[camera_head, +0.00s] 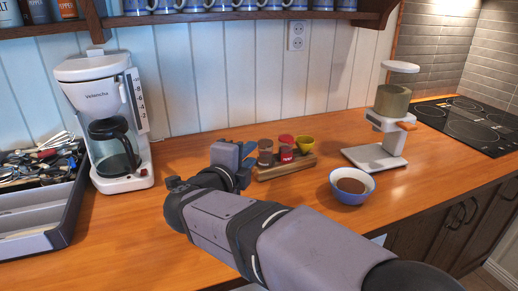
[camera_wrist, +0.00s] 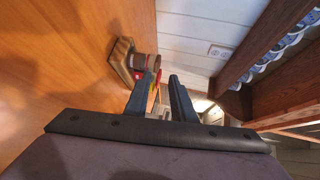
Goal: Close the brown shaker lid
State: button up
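The brown shaker (camera_head: 265,153) stands upright at the left end of a small wooden rack (camera_head: 290,171). Its brown top shows, but I cannot tell how far its lid is open. In the wrist view the brown shaker (camera_wrist: 139,62) shows beyond the left finger, by the rack's end (camera_wrist: 121,52). My gripper (camera_head: 250,155) is just left of the brown shaker, above the counter. Its two fingers (camera_wrist: 164,77) are apart with a narrow gap, and I see nothing held. The left finger partly hides the shakers behind it in the wrist view.
A red shaker (camera_head: 286,155) and a yellow one (camera_head: 306,144) share the rack. A blue bowl (camera_head: 352,192) and a grinder (camera_head: 385,155) stand to the right. A coffee maker (camera_head: 100,115) and utensil tray (camera_head: 60,235) are left. A mug shelf (camera_head: 230,15) hangs above.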

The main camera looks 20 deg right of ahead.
aim_at(265, 144)
jog(key=x, duration=0.7)
jog(key=shift+d, duration=0.25)
jog(key=shift+c, duration=0.6)
